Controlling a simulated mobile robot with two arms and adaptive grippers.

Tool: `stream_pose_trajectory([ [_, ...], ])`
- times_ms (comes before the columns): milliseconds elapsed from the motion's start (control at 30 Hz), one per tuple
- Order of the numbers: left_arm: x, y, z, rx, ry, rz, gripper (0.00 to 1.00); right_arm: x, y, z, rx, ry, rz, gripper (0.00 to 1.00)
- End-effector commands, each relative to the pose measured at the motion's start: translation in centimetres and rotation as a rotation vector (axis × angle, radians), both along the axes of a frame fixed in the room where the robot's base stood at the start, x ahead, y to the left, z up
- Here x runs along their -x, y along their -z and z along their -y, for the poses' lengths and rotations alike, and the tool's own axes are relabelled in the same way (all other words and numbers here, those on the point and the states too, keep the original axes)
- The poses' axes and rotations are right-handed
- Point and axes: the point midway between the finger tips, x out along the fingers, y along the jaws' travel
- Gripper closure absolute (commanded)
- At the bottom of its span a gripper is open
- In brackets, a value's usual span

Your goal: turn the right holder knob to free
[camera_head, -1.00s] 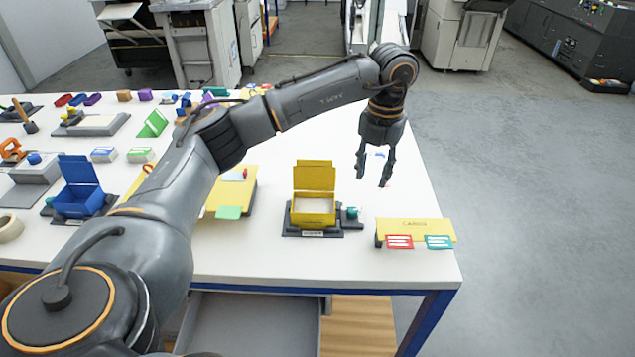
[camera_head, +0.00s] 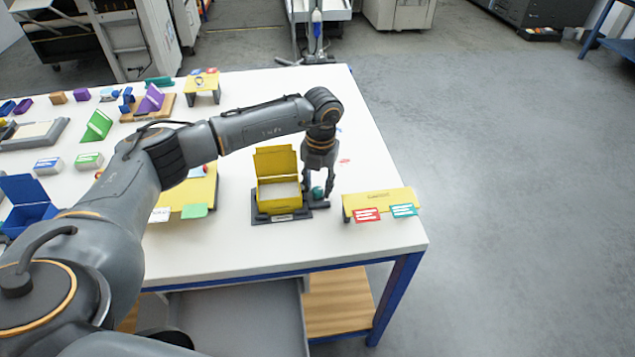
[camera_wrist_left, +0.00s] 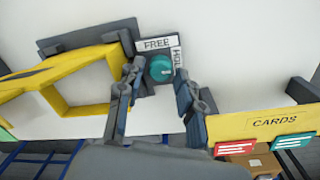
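The right holder is a yellow box with a raised lid (camera_head: 276,161) on a dark base. A round teal knob (camera_head: 318,192) sits at the base's right side. In the left wrist view the knob (camera_wrist_left: 160,67) has a FREE label above it and a HOLD label to its right. My left gripper (camera_head: 317,189) points down at the knob, its open fingers on either side. In the wrist view the left finger is close to the knob and a gap shows before the right one; contact cannot be told. Which label the knob points to is unclear. My right gripper is not in view.
A yellow CARDS stand (camera_head: 380,202) with red and teal cards is just right of the knob. A yellow stand (camera_head: 206,190) and a blue open box (camera_head: 30,212) are to the left.

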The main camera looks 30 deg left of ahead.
Motion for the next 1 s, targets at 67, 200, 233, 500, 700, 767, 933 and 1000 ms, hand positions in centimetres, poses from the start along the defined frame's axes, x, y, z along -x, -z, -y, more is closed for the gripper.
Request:
stream_pose_trajectory([
  [67,0.0,0.5,0.0,-0.001,-0.001,-0.001,0.64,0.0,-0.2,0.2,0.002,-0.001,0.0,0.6],
  [200,0.0,0.9,0.0,0.0,0.0,0.0,0.64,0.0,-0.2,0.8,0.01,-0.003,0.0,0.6],
  [233,0.0,0.9,0.0,0.0,0.0,0.0,0.64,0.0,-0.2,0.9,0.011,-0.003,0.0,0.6],
  [500,0.0,0.9,0.0,0.0,0.0,0.0,0.84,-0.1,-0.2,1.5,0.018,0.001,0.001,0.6],
  [700,0.0,0.9,0.0,0.0,-0.001,0.0,1.0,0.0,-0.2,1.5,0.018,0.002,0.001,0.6],
  [767,0.0,0.9,0.0,0.0,-0.004,0.0,1.0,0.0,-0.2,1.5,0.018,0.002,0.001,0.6],
  [933,0.0,0.9,0.0,0.0,-0.039,0.0,1.0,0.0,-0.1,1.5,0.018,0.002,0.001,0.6],
  [1000,0.0,0.9,0.0,0.0,-0.067,0.0,1.0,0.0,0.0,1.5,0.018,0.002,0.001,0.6],
])
